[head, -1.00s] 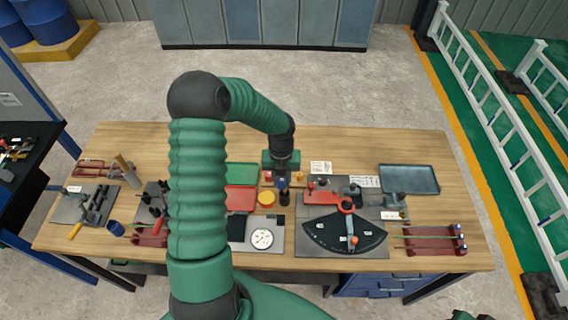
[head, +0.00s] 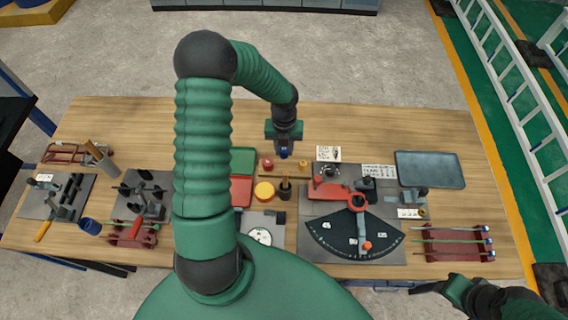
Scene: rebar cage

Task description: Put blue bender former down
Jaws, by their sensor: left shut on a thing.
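The blue bender former (head: 284,153) is a small blue piece at the tip of my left gripper (head: 284,146). My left gripper is shut on it and points down over the workbench. The former shows between and slightly behind a red former (head: 267,163) and a yellow former (head: 303,165), which stand on a narrow wooden holder (head: 284,178). It seems to be above the holder; its underside and any contact are unclear. My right gripper (head: 432,288) is low at the right, at the bench's front edge; its jaw opening is not clear.
A green tray (head: 243,160) and red tray (head: 241,192) lie left of the holder. A yellow disc (head: 264,191) and dark cup (head: 285,190) stand in front. The bender with black dial plate (head: 340,236) is at right. Bare wood lies behind the holder.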

